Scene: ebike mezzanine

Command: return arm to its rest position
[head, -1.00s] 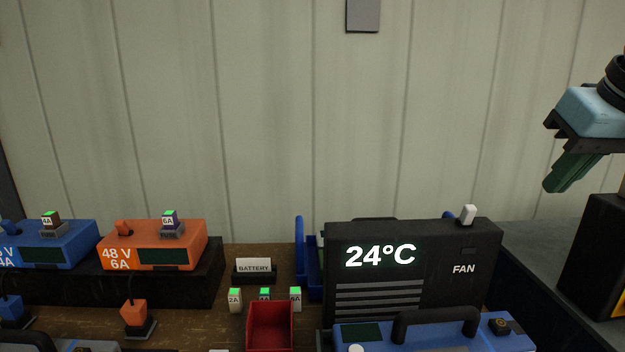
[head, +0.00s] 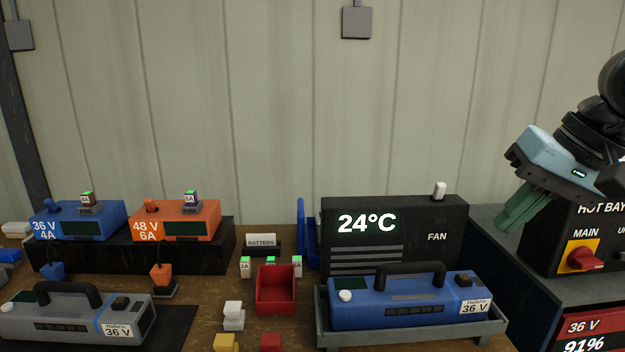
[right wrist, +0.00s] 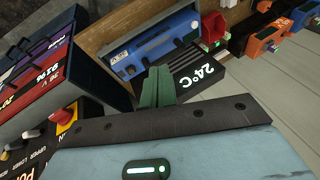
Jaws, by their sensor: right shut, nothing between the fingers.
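My right gripper (head: 518,210) is at the right side of the head view, raised in front of the black hot bay box (head: 545,240). Its green fingers are together and hold nothing. In the right wrist view the closed green fingers (right wrist: 157,88) point toward the bench, with the fan unit (right wrist: 205,75) beyond them. My left gripper does not show in either view.
A blue 36 V battery (head: 415,300) lies in a grey tray (head: 410,338) before the fan unit (head: 455,212). Blue (head: 100,222) and orange (head: 195,222) chargers, a grey battery (head: 75,318) and a red bin (head: 277,305) stand left. The red MAIN switch (head: 583,258) is near my right gripper.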

